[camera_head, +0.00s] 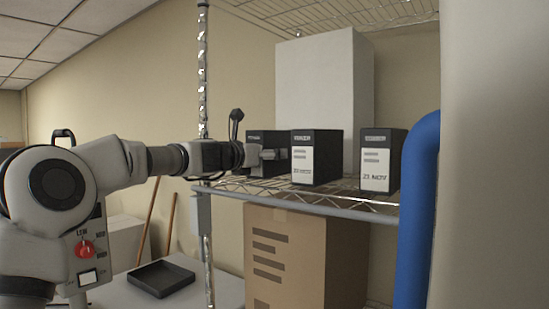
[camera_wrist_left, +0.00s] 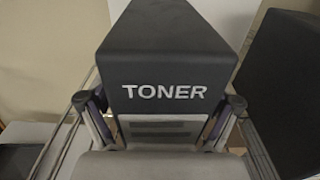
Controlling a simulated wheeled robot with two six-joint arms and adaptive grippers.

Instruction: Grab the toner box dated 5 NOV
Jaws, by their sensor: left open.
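Three black toner boxes with white labels stand on a wire shelf (camera_head: 300,204). The left box (camera_head: 264,136) is partly behind my left gripper (camera_head: 262,156), and its date is hidden. The middle box (camera_head: 322,148) has a date too blurred to read surely. The right box (camera_head: 384,146) reads 21 NOV. In the left wrist view, a box marked TONER (camera_wrist_left: 165,60) sits between the fingers of my left gripper (camera_wrist_left: 160,112), one finger on each side. The jaws are open, and the box's lower label is hidden by my gripper. My right gripper is not in view.
A tall white box (camera_head: 315,85) stands behind the toner boxes. The neighbouring dark box (camera_wrist_left: 290,85) is close at the right in the wrist view. A blue pipe (camera_head: 416,210) rises at the right. A cardboard carton (camera_head: 290,258) is below the shelf.

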